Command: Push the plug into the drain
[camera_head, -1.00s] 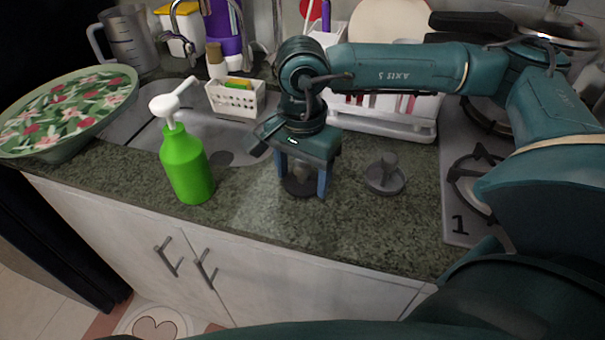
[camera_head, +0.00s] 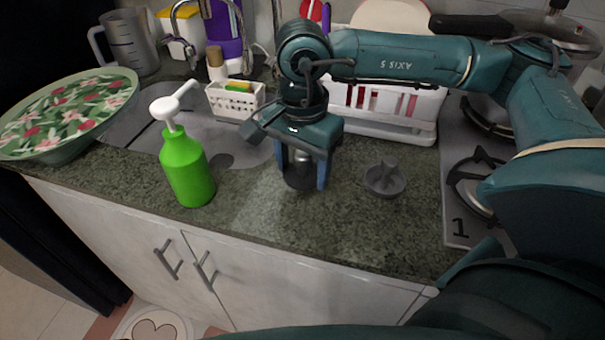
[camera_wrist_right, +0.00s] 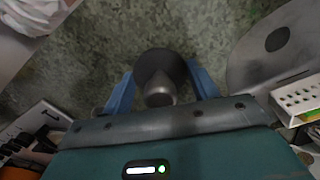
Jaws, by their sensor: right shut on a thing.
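My right gripper (camera_head: 302,183) is shut on a dark grey plug (camera_head: 299,172), held by its knob low over the counter, right of the sink. In the right wrist view the plug (camera_wrist_right: 160,72) sits between the two blue fingers. A second grey plug (camera_head: 385,180) stands on the counter to the right. The sink basin (camera_head: 245,152) is left of my gripper. The dark round drain (camera_head: 221,161) shows in its floor, partly behind the green bottle, and in the right wrist view the drain (camera_wrist_right: 277,40) is at upper right. My left gripper is out of view.
A green pump bottle (camera_head: 187,170) stands at the sink's front edge. A white basket (camera_head: 236,101) is behind the basin. A floral bowl (camera_head: 62,115) is at left, a white rack (camera_head: 395,125) behind my gripper and a stove (camera_head: 462,205) at right.

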